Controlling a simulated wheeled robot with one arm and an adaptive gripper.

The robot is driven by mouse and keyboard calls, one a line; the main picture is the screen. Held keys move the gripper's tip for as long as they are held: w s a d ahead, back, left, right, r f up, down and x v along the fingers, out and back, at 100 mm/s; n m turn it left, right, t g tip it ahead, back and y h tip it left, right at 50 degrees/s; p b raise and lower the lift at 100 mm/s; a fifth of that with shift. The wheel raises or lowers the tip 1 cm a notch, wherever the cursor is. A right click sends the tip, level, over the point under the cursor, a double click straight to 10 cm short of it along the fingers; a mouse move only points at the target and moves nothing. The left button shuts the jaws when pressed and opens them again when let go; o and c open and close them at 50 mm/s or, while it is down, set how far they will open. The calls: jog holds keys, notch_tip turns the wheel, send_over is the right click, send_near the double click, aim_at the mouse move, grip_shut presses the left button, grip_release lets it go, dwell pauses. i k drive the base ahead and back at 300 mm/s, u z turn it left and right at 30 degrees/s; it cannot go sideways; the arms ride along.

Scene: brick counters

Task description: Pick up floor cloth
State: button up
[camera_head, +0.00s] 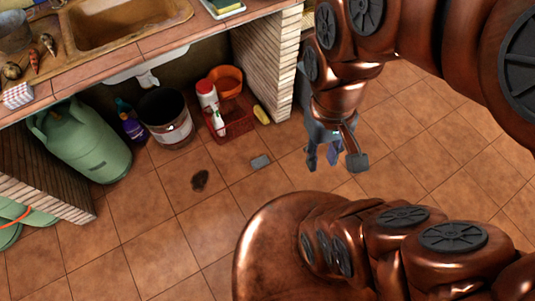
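No thing in view is plainly a floor cloth. A small flat grey piece (261,162) lies on the tiles in front of the counter opening. A dark brown, irregular patch or crumpled piece (200,180) lies on the tiles further left; I cannot tell which of the two, if either, is the cloth. My gripper (334,162) hangs above the floor to the right of both, pointing down and touching neither. Its fingers look spread apart, with bare tile showing between them and nothing clearly held.
Under the counter stand a green gas cylinder (88,140), a purple bottle (131,125), a dark bucket (166,118) and a red basket (232,122) with bottles and an orange bowl. A yellow item (262,115) lies by the brick pillar (268,62). The front floor is clear.

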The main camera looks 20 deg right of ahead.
aim_at(259, 162)
jog(key=u, duration=0.95)
jog(key=k, duration=0.8)
jog(key=z, duration=0.95)
